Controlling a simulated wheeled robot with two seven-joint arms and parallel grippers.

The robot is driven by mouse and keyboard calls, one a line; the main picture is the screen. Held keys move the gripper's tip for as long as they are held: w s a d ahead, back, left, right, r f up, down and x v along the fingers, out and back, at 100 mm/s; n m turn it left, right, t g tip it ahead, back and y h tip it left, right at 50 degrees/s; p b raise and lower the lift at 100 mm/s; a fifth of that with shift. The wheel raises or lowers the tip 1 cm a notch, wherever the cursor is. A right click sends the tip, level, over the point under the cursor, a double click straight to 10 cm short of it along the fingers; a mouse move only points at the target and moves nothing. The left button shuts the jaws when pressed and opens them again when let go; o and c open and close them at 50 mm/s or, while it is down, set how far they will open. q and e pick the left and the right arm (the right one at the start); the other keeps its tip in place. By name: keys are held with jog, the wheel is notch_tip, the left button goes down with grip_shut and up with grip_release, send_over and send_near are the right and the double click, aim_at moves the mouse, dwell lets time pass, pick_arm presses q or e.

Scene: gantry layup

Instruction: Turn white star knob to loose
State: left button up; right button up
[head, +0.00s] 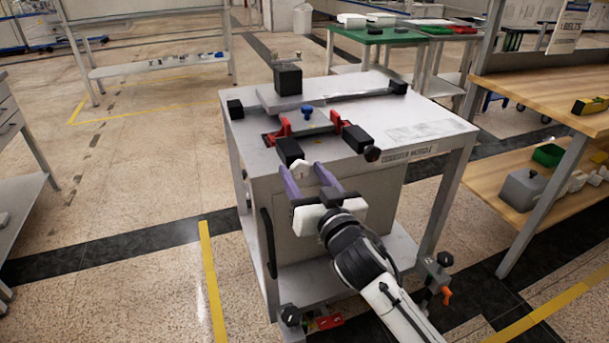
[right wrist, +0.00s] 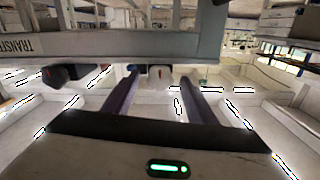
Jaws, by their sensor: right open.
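The white star knob (head: 299,168) is at the front edge of the cart top, just below a black block. My right gripper (head: 302,170) reaches up to it from the front, with its two purple fingers open. In the head view the knob appears between the fingertips, one on each side. My left gripper is not in view.
The cart (head: 430,115) carries a grey fixture plate, a blue knob (head: 308,112), red clamps (head: 285,127) and several black blocks (head: 288,79). A wooden bench (head: 545,75) stands at the right.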

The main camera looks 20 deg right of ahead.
jog(key=c, duration=1.1)
